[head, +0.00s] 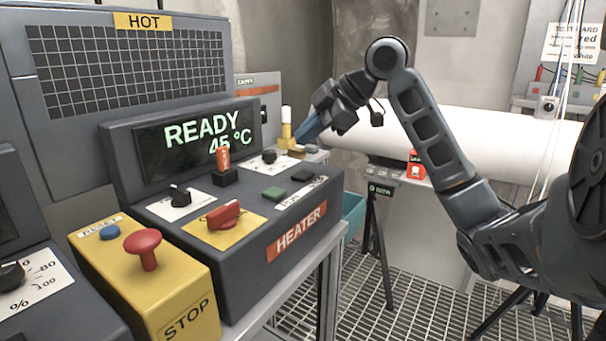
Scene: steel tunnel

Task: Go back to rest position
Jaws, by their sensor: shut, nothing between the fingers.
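My gripper (310,128) is at the end of my arm, which reaches in from the right edge with its elbow raised. It is shut and empty, pointing down and left beside the right end of the heater console (270,225). Its fingertips are close to a yellow and white upright piece (286,128) behind the console; I cannot tell whether they touch. The console display (195,135) reads READY 45 °C.
A yellow box with a red STOP button (143,243) stands at the front left. A red switch (223,215) and an orange-topped lever (223,160) stick up from the console. A white cylinder (470,140) lies behind my arm. A tripod (380,235) stands on the grated floor (350,315).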

